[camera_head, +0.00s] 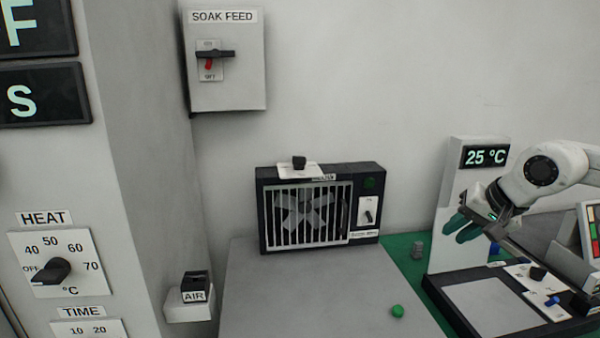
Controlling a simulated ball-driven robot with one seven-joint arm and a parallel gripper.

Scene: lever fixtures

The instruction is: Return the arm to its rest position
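My white arm comes in from the right edge, bent, with its dark wrist pointing down and left. My gripper (459,225) has teal fingers and hangs in front of the grey panel that reads 25 °C (486,156). The fingers are small and partly overlap, so I cannot tell whether they are open or shut. I see no object clearly between them. No marker of a rest position shows.
Below the arm is a dark-framed device (484,302) with knobs. HEAT (52,271), AIR (195,284) and SOAK FEED (226,80) controls are at left. The grey tabletop (290,295) is mostly clear.

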